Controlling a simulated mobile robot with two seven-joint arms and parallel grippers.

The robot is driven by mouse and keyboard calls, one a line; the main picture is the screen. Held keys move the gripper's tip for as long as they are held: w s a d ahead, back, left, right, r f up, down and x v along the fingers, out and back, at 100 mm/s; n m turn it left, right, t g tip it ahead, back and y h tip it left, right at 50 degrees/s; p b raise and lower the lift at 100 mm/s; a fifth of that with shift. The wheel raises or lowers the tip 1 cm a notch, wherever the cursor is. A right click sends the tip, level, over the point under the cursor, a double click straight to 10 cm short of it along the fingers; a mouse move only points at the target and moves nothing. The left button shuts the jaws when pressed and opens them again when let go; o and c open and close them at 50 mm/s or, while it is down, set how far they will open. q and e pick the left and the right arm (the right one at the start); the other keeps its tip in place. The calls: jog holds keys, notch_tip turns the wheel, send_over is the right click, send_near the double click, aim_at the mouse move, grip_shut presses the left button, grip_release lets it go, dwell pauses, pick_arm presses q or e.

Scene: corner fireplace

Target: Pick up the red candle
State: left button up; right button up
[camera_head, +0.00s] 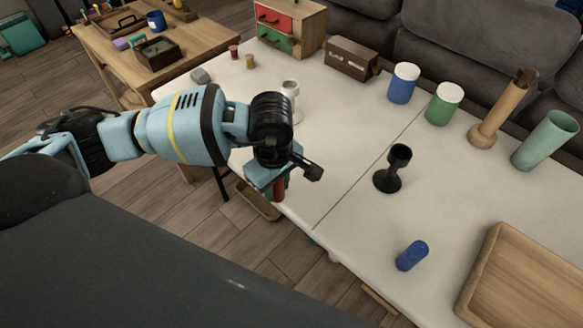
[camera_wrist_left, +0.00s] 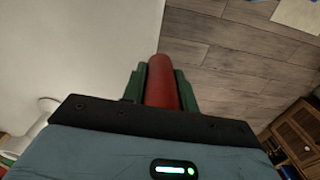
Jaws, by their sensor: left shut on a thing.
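The red candle (camera_head: 279,188) shows as a small red piece below my left gripper (camera_head: 277,183) in the head view, at the near edge of the white table. In the left wrist view the red candle (camera_wrist_left: 161,80) lies between the two green fingers, which are shut on it. Its far end reaches past the fingertips. The gripper body hides the rest. I cannot tell whether it touches the table. My right gripper is not in view.
On the white table (camera_head: 345,130) stand a black candle holder (camera_head: 392,172), a white holder (camera_head: 296,117) partly behind my left arm, a blue candle (camera_head: 411,256) and a wooden tray (camera_head: 520,290). Several jars and vases line the back. The table's middle is mostly clear.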

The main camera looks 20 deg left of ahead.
pick_arm(q)
jog(key=shift+s+a, duration=0.6)
jog(key=shift+s, duration=2.1)
notch_tip(320, 180, up, 9)
jog(key=s+a+m, duration=0.1)
jog(key=a+m, duration=0.1)
jog(key=m, duration=1.1)
jog(key=shift+a+f, duration=0.15)
